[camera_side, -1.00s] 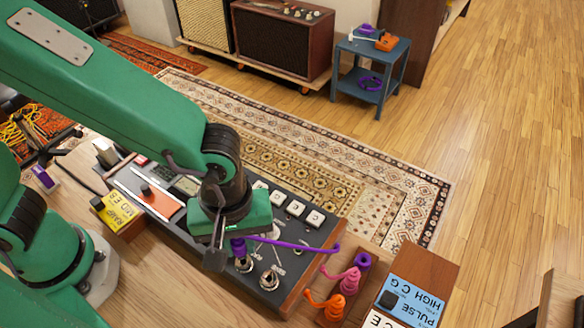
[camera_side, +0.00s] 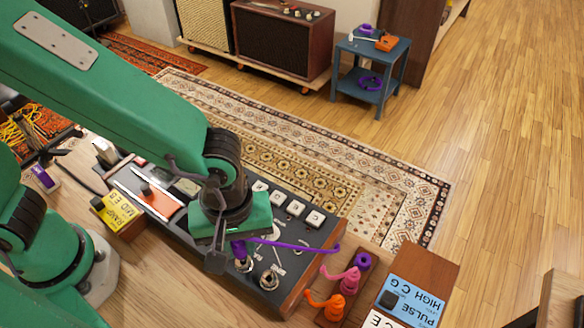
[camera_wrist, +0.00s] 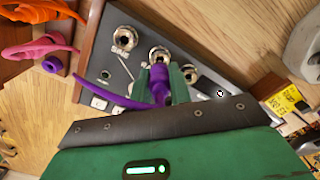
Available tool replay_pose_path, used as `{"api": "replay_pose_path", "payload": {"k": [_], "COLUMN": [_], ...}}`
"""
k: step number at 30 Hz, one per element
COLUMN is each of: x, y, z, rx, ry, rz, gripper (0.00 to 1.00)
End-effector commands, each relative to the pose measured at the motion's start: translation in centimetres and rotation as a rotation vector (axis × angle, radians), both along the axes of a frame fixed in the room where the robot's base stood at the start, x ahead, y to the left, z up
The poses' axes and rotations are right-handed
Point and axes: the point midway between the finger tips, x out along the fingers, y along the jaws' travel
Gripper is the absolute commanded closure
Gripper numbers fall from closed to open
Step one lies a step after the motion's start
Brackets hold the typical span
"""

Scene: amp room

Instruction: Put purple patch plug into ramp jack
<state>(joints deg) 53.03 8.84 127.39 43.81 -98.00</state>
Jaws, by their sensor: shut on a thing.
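My gripper (camera_side: 230,244) is shut on the purple patch plug (camera_side: 238,249), low over the front part of the dark synth panel (camera_side: 302,254). In the wrist view my gripper (camera_wrist: 160,84) has its two green fingers around the purple plug (camera_wrist: 159,88), and the purple cable trails left. Several metal jacks sit in a row there: a left jack (camera_wrist: 126,39), a middle jack (camera_wrist: 158,54) and a right jack (camera_wrist: 190,73). The plug's tip points toward the middle jack; I cannot tell whether it touches.
A wooden rack beside the panel holds a pink plug (camera_side: 349,281) and an orange plug (camera_side: 330,305). Right of it is a box with a blue "PULSE HIGH C G" label (camera_side: 412,300).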

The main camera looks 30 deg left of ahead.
Motion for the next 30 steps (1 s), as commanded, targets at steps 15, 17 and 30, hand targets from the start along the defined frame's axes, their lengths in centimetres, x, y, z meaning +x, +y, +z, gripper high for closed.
{"api": "replay_pose_path", "payload": {"k": [15, 17, 30], "x": [0.01, 0.01, 0.01], "y": [-0.01, -0.01, -0.01], "z": [-0.07, -0.12, -0.84], "rx": [-0.001, 0.000, 0.000], "ry": [-0.001, 0.000, 0.000], "rz": [0.000, 0.000, 0.000], "gripper": [1.00, 1.00, 1.00]}}
